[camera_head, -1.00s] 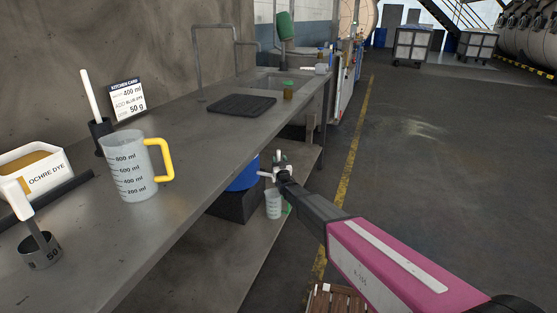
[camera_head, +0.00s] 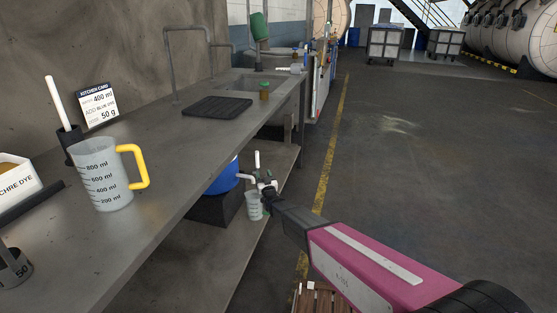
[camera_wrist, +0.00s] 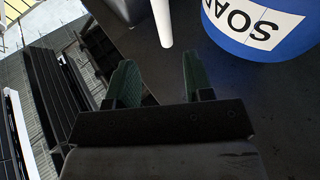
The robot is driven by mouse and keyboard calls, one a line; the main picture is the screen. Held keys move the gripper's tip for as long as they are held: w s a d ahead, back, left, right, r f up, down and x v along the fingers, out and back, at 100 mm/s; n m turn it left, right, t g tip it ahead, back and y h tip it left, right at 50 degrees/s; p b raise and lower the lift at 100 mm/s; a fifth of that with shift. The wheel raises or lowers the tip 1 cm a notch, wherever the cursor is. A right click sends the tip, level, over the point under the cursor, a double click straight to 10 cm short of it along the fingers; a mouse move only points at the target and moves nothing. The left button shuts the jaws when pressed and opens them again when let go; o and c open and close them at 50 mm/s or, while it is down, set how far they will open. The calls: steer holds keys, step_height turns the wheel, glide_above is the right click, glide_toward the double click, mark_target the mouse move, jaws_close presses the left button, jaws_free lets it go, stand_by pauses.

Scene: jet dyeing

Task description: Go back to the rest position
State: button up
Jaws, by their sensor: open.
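My gripper (camera_head: 267,184) is open and empty beside the bench's lower shelf, at the end of my pink and black arm. In the wrist view its two green fingers (camera_wrist: 158,82) stand apart with nothing between them. A small graduated cup (camera_head: 253,206) stands on the lower shelf just below and left of the gripper in the head view. A blue soap tub (camera_head: 225,178) is behind it; its white SOAP label shows in the wrist view (camera_wrist: 252,24). A white rod-like thing (camera_wrist: 162,22) also shows there.
The steel bench (camera_head: 165,150) runs along the left. On it stand a yellow-handled jug (camera_head: 103,176), a kitchen card (camera_head: 98,105), an ochre dye box (camera_head: 18,190), a 50 scoop (camera_head: 14,270) and a black mat (camera_head: 217,107). The floor (camera_head: 430,170) at right is clear.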

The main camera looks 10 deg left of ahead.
steer(key=s+d+f+m+g+h, duration=0.1)
steer(key=s+d+g+h, duration=0.15)
steer(key=d, duration=0.75)
steer(key=s+d+f+m+g+h, duration=0.1)
steer(key=d+g+h, duration=0.2)
steer(key=d, duration=0.6)
steer(key=s+d+f+m+g+h, duration=0.1)
steer(key=s+d+g+h, duration=0.15)
steer(key=d, duration=0.75)
steer(key=s+d+r+m+g+h, duration=0.2)
steer(key=s+d+g, duration=0.8)
steer(key=s+d, duration=1)
steer(key=s+r+m, duration=0.1)
steer(key=s, duration=0.3)
steer(key=shift+d+g, duration=0.2)
steer(key=shift+g, duration=0.2)
